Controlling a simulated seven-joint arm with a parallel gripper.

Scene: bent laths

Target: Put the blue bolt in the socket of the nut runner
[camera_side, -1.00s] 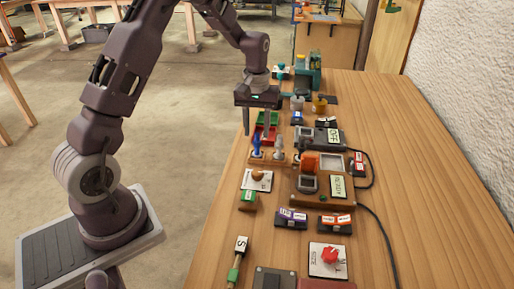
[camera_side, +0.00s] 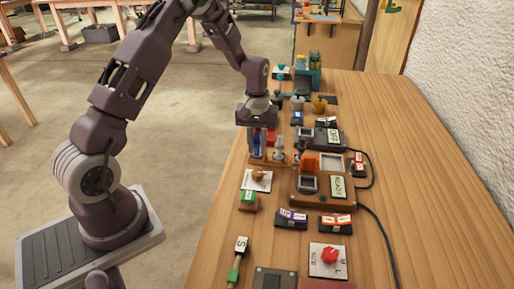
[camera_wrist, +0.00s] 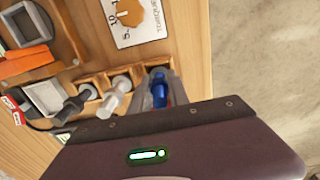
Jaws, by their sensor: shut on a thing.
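My gripper (camera_side: 257,146) is pointing down over a small wooden rack (camera_side: 268,162), with its fingers shut on the blue bolt (camera_side: 256,142). The blue bolt stands upright at the left end of the rack; in the wrist view its blue shaft (camera_wrist: 159,92) shows between the fingers, and its lower end is hard to see. To the right of the rack is a wooden-based station (camera_side: 322,200) with a grey square opening (camera_side: 307,184), an orange block (camera_side: 310,163) and a READY display. I cannot tell for certain which part is the nut runner's socket.
A grey bolt (camera_side: 279,147) stands beside the blue one in the rack. A dial card (camera_side: 258,180) lies in front. A grey box with a display (camera_side: 322,137) sits behind the station, and a black cable runs along its right. The table's right side is clear.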

